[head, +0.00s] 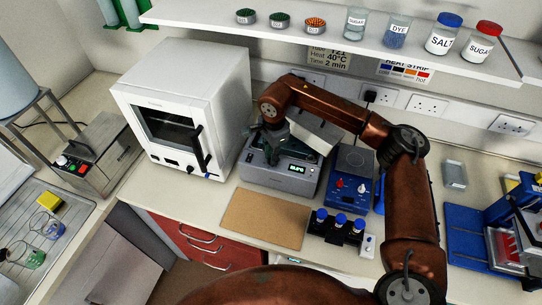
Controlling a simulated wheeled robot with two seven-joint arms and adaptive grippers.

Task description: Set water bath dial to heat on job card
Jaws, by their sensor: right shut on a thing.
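The water bath (258,174) is a grey box on the bench with a lit green display (297,168) on its front; the digits are too small to read. My right gripper (270,155) reaches down from above to the left part of its front and is shut on the dial there, which the fingers hide. The job card (328,60) on the back wall, partly covered by the shelf, reads Heat 40°C and Time 2 min. My left gripper is not in view.
A white oven (185,85) stands close left of the bath. A blue device with knobs (348,190) stands right of it, with a rack of blue-capped tubes (337,226) in front. A brown mat (264,217) lies clear before the bath. A shelf with jars (350,37) hangs above.

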